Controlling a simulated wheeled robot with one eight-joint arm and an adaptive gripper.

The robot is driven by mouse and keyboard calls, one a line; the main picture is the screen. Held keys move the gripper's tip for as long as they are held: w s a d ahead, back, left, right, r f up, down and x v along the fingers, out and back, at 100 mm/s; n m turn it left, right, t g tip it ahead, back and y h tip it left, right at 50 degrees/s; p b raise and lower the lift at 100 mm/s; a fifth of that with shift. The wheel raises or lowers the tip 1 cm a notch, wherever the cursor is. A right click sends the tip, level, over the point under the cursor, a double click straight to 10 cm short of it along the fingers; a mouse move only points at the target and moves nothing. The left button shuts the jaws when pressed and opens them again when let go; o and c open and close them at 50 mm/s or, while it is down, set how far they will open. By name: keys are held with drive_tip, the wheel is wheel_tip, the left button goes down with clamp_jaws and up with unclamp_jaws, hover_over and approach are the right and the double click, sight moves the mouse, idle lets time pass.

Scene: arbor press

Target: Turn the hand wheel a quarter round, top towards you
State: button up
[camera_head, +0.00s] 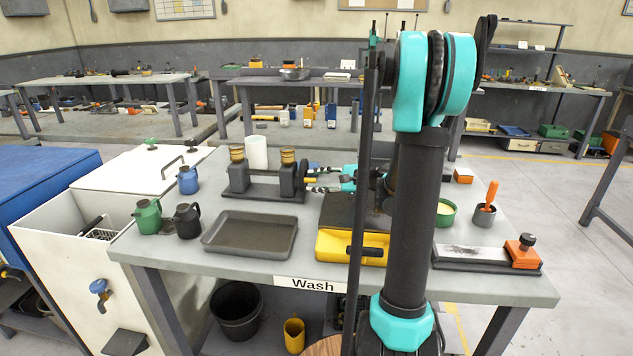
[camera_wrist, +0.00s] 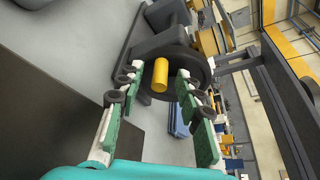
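The hand wheel is a dark round disc (camera_wrist: 190,68) in the wrist view, on the end of a dark machine. A yellow cylindrical handle (camera_wrist: 160,75) sticks out from it towards my wrist camera. In the head view the machine (camera_head: 264,190) is a dark base with two posts and brass-coloured caps; its wheel end is at the right, partly hidden by my gripper. My gripper (camera_head: 312,178) is open at that end. In the wrist view its fingertips (camera_wrist: 157,88) lie either side of the yellow handle, with a gap on both sides. I see no contact.
A grey tray (camera_head: 250,236) lies in front of the machine, with green, black and blue jugs to the left. A yellow-fronted box (camera_head: 352,247) stands behind my arm. A white cylinder (camera_head: 256,152) stands behind the machine. My arm hides part of the table.

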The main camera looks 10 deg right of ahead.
clamp_jaws()
drive_tip(key=shift+f+n+t, duration=0.35)
drive_tip(key=shift+n+t, duration=0.05)
drive_tip(key=shift+n, duration=0.2)
unclamp_jaws()
drive_tip(key=shift+s+d, duration=0.1)
drive_tip(key=v, duration=1.1)
drive_tip(key=shift+s+d, duration=0.25)
drive_tip(key=shift+d, duration=0.1)
